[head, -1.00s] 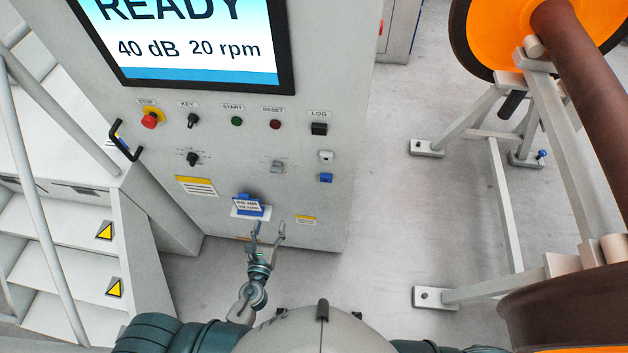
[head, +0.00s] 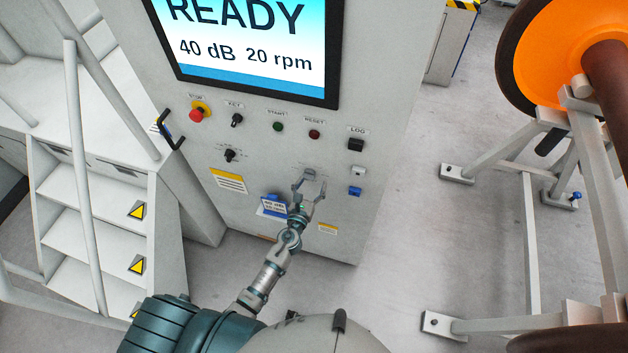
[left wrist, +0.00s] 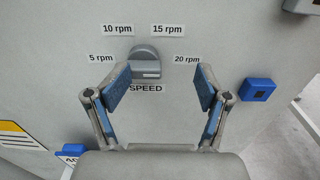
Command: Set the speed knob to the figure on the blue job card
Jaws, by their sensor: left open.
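The grey speed knob (left wrist: 146,62) is on the panel in the left wrist view, above the word SPEED, with marks for 5, 10, 15 and 20 rpm around it. Which mark it points to is unclear. My left gripper (head: 309,185) is open in front of the knob in the head view. In the left wrist view its two blue-padded fingers are apart, below and either side of the knob, not closed on it. The blue job card (head: 272,206) is left of my gripper in the head view; its top line seems to read 40 dB, its lower line is illegible.
The cabinet screen (head: 245,45) reads READY, 40 dB, 20 rpm. A red stop button (head: 199,113), a key switch (head: 236,120) and a black knob (head: 230,156) are left of the speed knob. A blue box (head: 355,191) is at its right. Steps (head: 100,210) stand left.

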